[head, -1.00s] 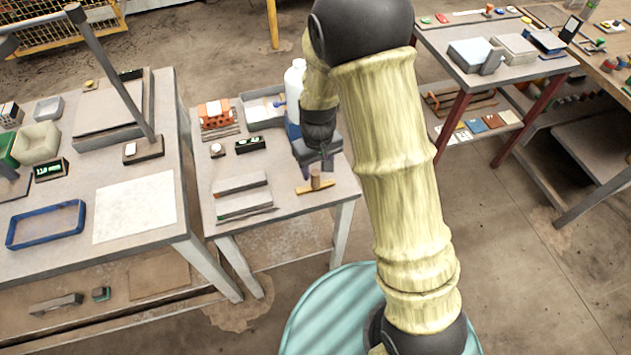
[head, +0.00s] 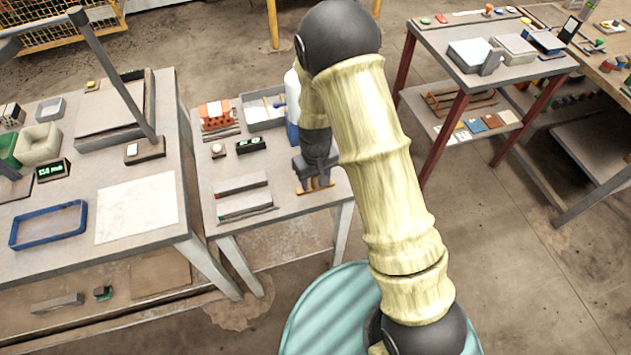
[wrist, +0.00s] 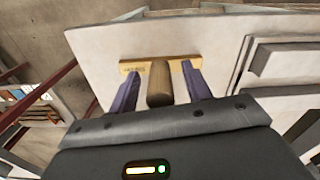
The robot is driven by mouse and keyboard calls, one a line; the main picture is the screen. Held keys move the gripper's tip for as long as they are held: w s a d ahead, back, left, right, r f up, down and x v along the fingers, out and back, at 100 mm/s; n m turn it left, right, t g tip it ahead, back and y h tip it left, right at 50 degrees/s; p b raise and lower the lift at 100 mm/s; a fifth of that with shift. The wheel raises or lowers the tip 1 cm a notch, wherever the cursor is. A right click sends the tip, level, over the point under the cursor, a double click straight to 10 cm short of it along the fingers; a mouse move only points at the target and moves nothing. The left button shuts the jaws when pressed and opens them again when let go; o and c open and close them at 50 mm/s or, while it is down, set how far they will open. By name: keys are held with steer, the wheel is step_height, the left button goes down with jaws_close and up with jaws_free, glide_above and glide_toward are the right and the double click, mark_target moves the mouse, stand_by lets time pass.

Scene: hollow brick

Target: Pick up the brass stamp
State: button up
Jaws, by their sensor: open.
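The brass stamp shows in the wrist view as a flat brass bar with a round wooden handle (wrist: 159,90), resting on the light workbench. My gripper (wrist: 159,73) is open, with one dark finger on each side of the handle and the fingertips near the bar. Gaps show between the handle and both fingers. In the head view my gripper (head: 316,182) is low over the front right part of the small table, and only a little of the stamp's brass bar (head: 317,189) shows beneath it.
On the same table (head: 290,205) are two grey bars (head: 243,195) left of my gripper. A small digital display (head: 251,144), an orange brick (head: 215,113), a grey tray (head: 262,112) and a white-and-blue bottle (head: 292,100) stand farther back.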

steer(key=shift+f, duration=0.1)
stand_by(0.4)
jaws_close()
step_height(320, 180, up, 10)
steer(key=shift+r+b, duration=0.1)
steer(key=shift+b, duration=0.25)
stand_by(0.6)
